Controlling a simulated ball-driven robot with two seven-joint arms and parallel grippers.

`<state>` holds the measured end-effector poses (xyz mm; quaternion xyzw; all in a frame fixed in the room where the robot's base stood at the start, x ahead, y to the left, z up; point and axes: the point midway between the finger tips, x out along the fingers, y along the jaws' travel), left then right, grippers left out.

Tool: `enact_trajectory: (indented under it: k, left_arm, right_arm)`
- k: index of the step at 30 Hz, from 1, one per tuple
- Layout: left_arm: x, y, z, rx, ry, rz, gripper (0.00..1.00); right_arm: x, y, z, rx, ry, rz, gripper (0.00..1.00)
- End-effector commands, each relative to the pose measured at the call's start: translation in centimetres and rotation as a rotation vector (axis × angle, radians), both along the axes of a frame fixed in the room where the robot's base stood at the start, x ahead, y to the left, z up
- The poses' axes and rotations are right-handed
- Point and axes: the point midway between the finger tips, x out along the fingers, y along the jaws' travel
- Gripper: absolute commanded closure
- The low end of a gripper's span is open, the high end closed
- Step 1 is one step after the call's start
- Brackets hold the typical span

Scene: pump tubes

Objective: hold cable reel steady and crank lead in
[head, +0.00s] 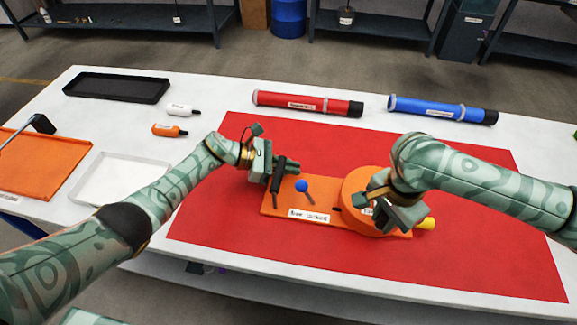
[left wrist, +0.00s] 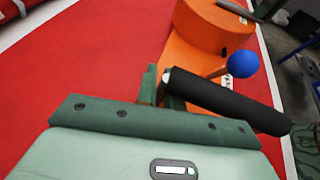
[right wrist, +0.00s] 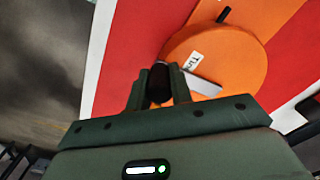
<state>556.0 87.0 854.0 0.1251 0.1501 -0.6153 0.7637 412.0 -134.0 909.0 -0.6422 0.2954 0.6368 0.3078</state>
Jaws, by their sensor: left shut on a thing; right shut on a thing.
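The cable reel is an orange drum (head: 357,184) on an orange base plate (head: 330,219) with a white label, lying on the red mat. My left gripper (head: 282,170) is shut on a black bar handle (left wrist: 228,102) at the left end of the base. My right gripper (head: 380,210) is over the drum, shut on a dark crank grip (right wrist: 159,82). A pale metal crank arm (right wrist: 203,86) runs from that grip across the drum face. A blue ball knob (head: 301,186) on an orange stem stands between handle and drum. A yellow knob (head: 427,223) shows at the right end.
A red tube (head: 300,101) and a blue tube (head: 440,109) lie behind the mat (head: 205,200). A black tray (head: 115,88), two small bottles, a white tray (head: 120,180) and an orange tray (head: 40,165) are left. The mat's front is clear.

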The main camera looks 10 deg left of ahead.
Motion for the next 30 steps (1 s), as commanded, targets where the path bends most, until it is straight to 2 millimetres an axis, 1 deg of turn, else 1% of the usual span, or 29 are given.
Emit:
enact_trajectory:
  k: [1,10,19,30]
  left_arm:
    - [0.0,-0.7,0.3,-0.017,0.001,-0.010,1.00]
    - [0.0,-0.7,0.3,-0.018,0.000,-0.009,1.00]
    - [0.0,-0.7,0.3,-0.018,0.000,-0.009,1.00]
    - [0.0,-0.7,0.3,-0.018,0.001,-0.009,1.00]
  right_arm:
    - [-0.6,0.1,-1.1,-0.005,0.020,-0.007,1.00]
    - [-0.6,0.1,-1.1,-0.006,0.020,-0.016,1.00]
    - [-0.5,1.2,-1.1,-0.003,0.019,-0.144,1.00]
    - [-0.5,1.3,-1.1,-0.004,0.019,-0.170,1.00]
